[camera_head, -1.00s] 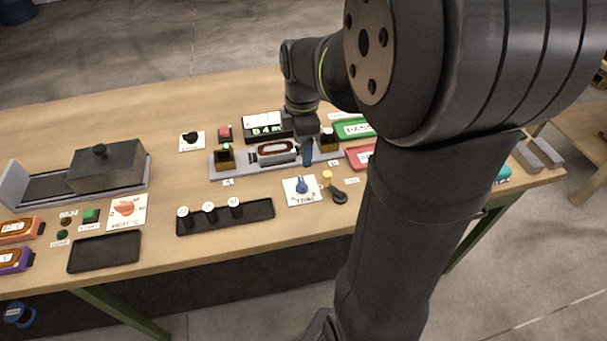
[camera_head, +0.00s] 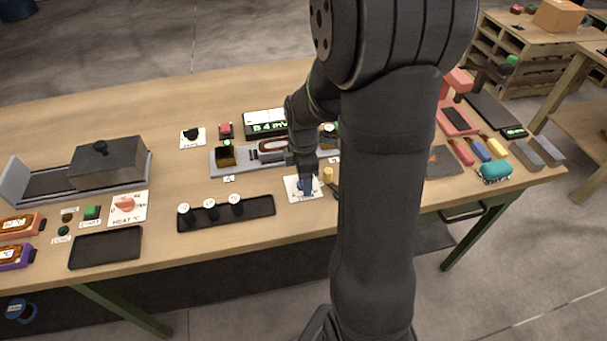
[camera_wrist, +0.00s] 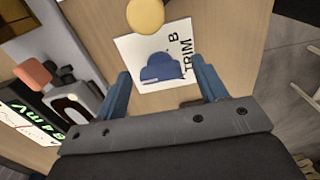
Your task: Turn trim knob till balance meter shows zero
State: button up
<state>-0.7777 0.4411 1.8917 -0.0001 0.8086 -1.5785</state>
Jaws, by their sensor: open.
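The blue trim knob (camera_wrist: 161,68) sits on a white card (camera_wrist: 135,52) marked TRIM, with A and B marks. In the wrist view the two blue fingers of my gripper (camera_wrist: 160,78) are open, one to each side of the knob, with gaps between. I cannot tell their height over the card. In the head view my gripper (camera_head: 304,178) points down at the card, mostly covering the knob. The balance meter (camera_head: 265,124) has a green lit display that appears to read 84 mV; it also shows turned at the left of the wrist view (camera_wrist: 28,118).
A yellow-topped post (camera_head: 327,174) stands just right of the card. Behind is a grey rail (camera_head: 225,168) holding a detector (camera_head: 272,146). A black tray with weights (camera_head: 255,206) lies to the left. A heat dial (camera_head: 125,207) is farther left.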

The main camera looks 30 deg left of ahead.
jog(key=c, duration=1)
jog(key=m, duration=0.4)
jog(key=shift+m, duration=0.4)
jog(key=m, duration=0.5)
jog(key=shift+s, duration=0.1)
jog(key=m, duration=0.9)
jog(key=shift+m, duration=0.4)
